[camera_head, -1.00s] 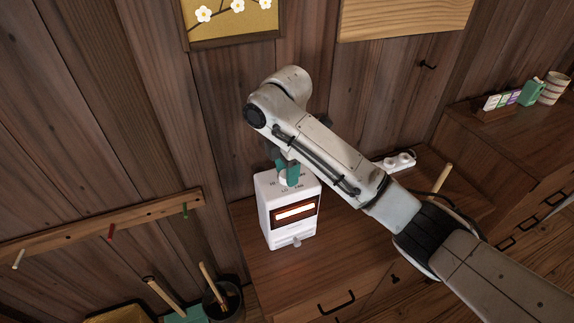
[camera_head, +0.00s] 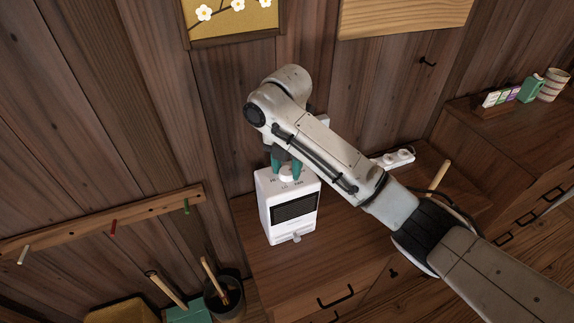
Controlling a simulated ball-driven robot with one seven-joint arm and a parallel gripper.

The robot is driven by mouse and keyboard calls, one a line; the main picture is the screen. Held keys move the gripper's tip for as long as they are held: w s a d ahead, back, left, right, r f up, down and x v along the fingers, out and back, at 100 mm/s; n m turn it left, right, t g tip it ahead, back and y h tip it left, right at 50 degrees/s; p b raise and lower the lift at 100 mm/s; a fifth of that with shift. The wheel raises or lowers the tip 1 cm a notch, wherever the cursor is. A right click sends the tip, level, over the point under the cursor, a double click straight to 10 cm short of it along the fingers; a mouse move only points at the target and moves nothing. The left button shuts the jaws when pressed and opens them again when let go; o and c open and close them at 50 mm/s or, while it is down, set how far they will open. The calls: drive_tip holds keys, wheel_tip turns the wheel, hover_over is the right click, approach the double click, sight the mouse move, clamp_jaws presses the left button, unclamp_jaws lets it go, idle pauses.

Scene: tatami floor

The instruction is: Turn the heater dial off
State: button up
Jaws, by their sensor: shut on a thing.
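The white heater (camera_head: 268,221) stands upright on the wooden cabinet top, and its front grille (camera_head: 294,207) is dark. The round white dial (camera_head: 287,178) sits on top of the heater, with small printed marks around it. My gripper (camera_head: 286,172) reaches down from above with its green fingers on either side of the dial, shut on it. The fingers and my arm hide part of the dial and some of its marks.
A white power strip (camera_head: 396,158) lies on the cabinet top (camera_head: 335,248) to the right, beyond my arm. A peg rail (camera_head: 110,222) runs along the wall at left. A dark bucket (camera_head: 224,300) and a green container (camera_head: 188,313) stand below at lower left.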

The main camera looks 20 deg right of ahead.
sight(287, 171)
idle(0.4)
drive_tip(key=o, duration=1.1)
drive_tip(key=shift+c, duration=0.2)
drive_tip(key=shift+r, duration=0.1)
wheel_tip(287, 171, up, 11)
drive_tip(key=p, duration=0.2)
drive_tip(key=shift+f, duration=0.2)
